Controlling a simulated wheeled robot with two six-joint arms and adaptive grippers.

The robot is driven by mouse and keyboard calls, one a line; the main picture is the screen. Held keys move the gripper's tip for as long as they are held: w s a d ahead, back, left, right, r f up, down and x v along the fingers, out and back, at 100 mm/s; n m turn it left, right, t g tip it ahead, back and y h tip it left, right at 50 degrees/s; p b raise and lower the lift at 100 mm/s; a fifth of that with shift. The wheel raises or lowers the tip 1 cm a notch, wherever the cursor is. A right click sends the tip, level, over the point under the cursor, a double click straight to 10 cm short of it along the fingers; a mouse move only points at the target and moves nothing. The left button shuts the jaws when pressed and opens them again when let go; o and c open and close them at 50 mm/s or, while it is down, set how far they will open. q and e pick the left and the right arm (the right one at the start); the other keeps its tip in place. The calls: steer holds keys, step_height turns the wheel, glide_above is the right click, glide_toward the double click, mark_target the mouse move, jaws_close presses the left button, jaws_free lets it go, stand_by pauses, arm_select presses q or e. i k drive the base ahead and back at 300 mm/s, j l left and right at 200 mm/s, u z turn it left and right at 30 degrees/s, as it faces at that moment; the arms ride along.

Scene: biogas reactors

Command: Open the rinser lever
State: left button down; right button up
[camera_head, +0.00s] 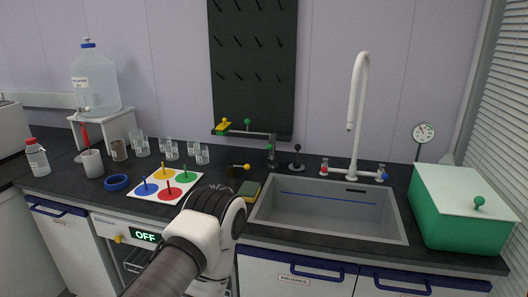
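A short black fitting with a yellow-tipped lever (238,167) stands on the dark worktop, left of the sink and just beyond my arm. It looks like the rinser lever, but I cannot be sure. Thin dark lines (219,187) on the worktop in front of it may be the rinser's grate, partly covered by my arm. My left arm comes in from the bottom, its white and black wrist joint in front of this spot. Its fingers do not show. My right gripper is outside the view.
A grey sink (340,238) with a white tap (357,110) lies to the right. A sponge (248,190) is at its left rim. A black-knobbed lever (297,157) stands behind. A board with coloured discs (141,196) and several glasses are left. A green box (455,222) stands right.

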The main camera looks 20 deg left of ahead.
mark_target(231, 166)
steer(key=i+l, duration=0.1)
steer(key=i, duration=0.4)
steer(key=i+l+u, duration=0.1)
steer(key=i, duration=0.45)
